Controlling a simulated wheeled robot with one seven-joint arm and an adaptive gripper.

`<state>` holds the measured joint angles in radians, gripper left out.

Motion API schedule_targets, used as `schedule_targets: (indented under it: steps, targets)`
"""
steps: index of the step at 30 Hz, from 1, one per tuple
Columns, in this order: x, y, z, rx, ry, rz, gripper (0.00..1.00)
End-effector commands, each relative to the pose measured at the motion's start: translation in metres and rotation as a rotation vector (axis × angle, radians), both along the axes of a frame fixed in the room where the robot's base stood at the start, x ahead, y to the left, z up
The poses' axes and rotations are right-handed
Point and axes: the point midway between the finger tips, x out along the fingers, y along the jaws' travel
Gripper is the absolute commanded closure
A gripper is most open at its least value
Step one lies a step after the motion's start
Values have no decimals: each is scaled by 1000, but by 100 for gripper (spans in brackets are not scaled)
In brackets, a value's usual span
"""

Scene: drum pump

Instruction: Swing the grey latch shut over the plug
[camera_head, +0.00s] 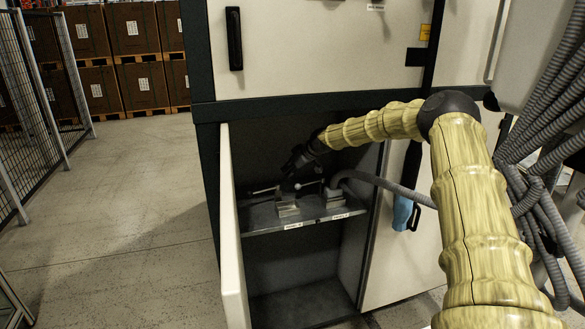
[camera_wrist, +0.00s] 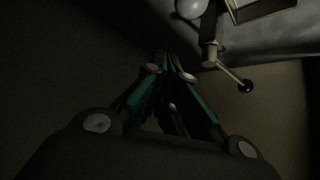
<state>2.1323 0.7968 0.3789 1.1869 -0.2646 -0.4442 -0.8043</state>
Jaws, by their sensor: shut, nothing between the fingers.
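My gripper (camera_head: 290,184) reaches into the open cabinet bay, close above the left metal block (camera_head: 288,208) on the shelf. In the wrist view its green-sided fingers (camera_wrist: 167,58) are shut with nothing between them. A grey hose ends in a plug (camera_head: 338,180) at the right metal block (camera_head: 334,198). A thin lever with a black knob (camera_head: 262,190) shows left of my gripper. In the wrist view a metal lever (camera_wrist: 228,74) with a black ball end lies right of my fingertips, apart from them. I cannot tell which lever is the grey latch; my gripper hides part of the blocks.
The shelf (camera_head: 260,222) has small white labels on its front edge. The open cabinet door (camera_head: 232,235) stands at the bay's left. The floor (camera_head: 110,215) at left is clear.

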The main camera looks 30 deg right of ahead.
Motion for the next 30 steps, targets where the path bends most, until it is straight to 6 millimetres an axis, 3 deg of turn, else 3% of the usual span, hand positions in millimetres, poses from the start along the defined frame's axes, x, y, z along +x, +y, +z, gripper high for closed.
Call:
schedule_targets:
  steps: [8, 19, 30]
  targets:
    - [12, 5, -15, 0, 1, 1, 100]
    - [-20, -6, -19, -1, 0, 0, 100]
    - [-26, -9, -21, -1, 0, 0, 100]
